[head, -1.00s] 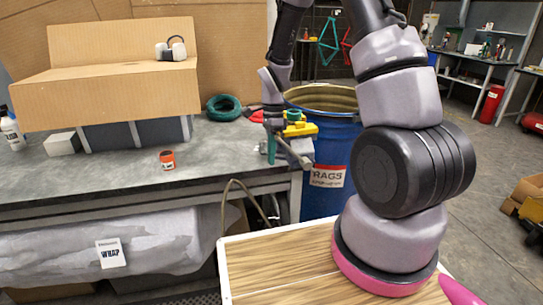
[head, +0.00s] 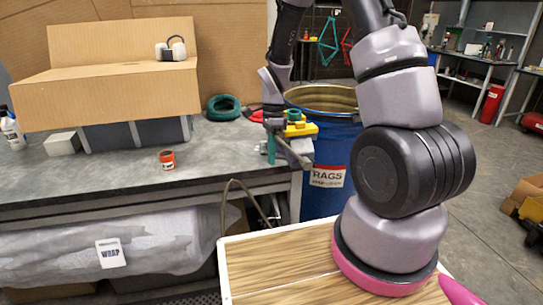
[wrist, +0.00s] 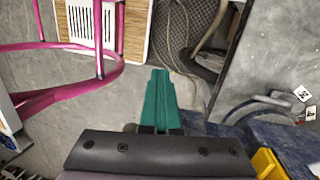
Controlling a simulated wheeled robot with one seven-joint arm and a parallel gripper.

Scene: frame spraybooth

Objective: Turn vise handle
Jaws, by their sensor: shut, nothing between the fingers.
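The vise (head: 300,129) is at the right end of the workbench, partly hidden by my arm; its yellow part and a green ring show. A grey bar (head: 294,153), which looks like the vise handle, slants down to the right in front of it. My gripper (head: 271,151) has teal fingers pointing down just left of the bar. I cannot tell if they touch it. In the wrist view the fingers (wrist: 160,85) are together with nothing between them. A yellow piece (wrist: 265,163) shows at the lower right there.
A blue rags barrel (head: 330,165) stands right behind the vise. On the workbench (head: 110,168) are an orange-labelled jar (head: 167,160), a green coil (head: 223,108) and a cardboard box (head: 110,90). A wooden-topped surface (head: 280,268) lies in front of my arm.

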